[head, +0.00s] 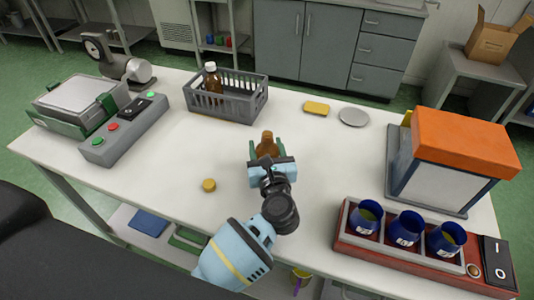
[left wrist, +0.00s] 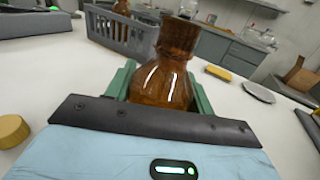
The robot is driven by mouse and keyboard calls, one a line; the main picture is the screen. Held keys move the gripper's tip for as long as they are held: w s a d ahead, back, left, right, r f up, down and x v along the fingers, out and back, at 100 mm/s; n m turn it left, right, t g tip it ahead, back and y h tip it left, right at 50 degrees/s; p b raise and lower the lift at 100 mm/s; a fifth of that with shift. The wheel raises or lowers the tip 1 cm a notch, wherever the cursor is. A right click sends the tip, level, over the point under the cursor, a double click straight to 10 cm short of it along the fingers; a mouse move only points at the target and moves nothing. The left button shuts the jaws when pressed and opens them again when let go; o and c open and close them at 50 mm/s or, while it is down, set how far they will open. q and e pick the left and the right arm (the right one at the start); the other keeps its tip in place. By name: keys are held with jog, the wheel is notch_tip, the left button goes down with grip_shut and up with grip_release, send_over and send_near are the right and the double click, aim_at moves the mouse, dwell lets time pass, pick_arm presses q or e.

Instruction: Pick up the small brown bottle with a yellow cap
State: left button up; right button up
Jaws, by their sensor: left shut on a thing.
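A small brown bottle (head: 267,143) stands upright near the middle of the white table, between the green fingers of my left gripper (head: 267,151). In the left wrist view the glossy bottle (left wrist: 162,84) has its body between the fingers, and its ribbed brown neck shows no yellow cap. The left gripper is shut on it. I cannot tell whether its base touches the table. A round yellow cap (head: 208,185) lies on the table to the left of the gripper, also seen in the left wrist view (left wrist: 13,131). My right gripper is not in view.
Behind is a grey crate (head: 233,108) holding a brown bottle with a white cap (head: 212,78). A yellow block (head: 316,108) and grey disc (head: 354,117) lie at back right. An orange-topped box (head: 463,140) and a rack of blue cups (head: 385,252) stand right, a button box (head: 124,130) left.

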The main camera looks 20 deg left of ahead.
pick_arm(q)
jog(key=shift+r, duration=0.25)
jog(key=shift+r+p, duration=0.3)
jog(key=shift+r, duration=4.45)
jog(key=shift+r, duration=0.1)
jog(key=shift+s+a+f, duration=0.3)
jog(key=shift+a+f, duration=0.05)
jog(key=shift+f, duration=0.05)
jog(key=s+a+f+m+h, duration=0.1)
jog(key=s+h, duration=0.1)
jog(key=s, duration=0.3)
jog(key=s+a+f+m+t+h, duration=0.1)
jog(key=s+f+m+h, duration=0.1)
jog(key=s, duration=0.4)
jog(key=s+a+f+m+t+h, duration=0.1)
jog(key=s+a+f+m+h, duration=0.1)
jog(key=s+h, duration=0.2)
jog(key=shift+s, duration=1.25)
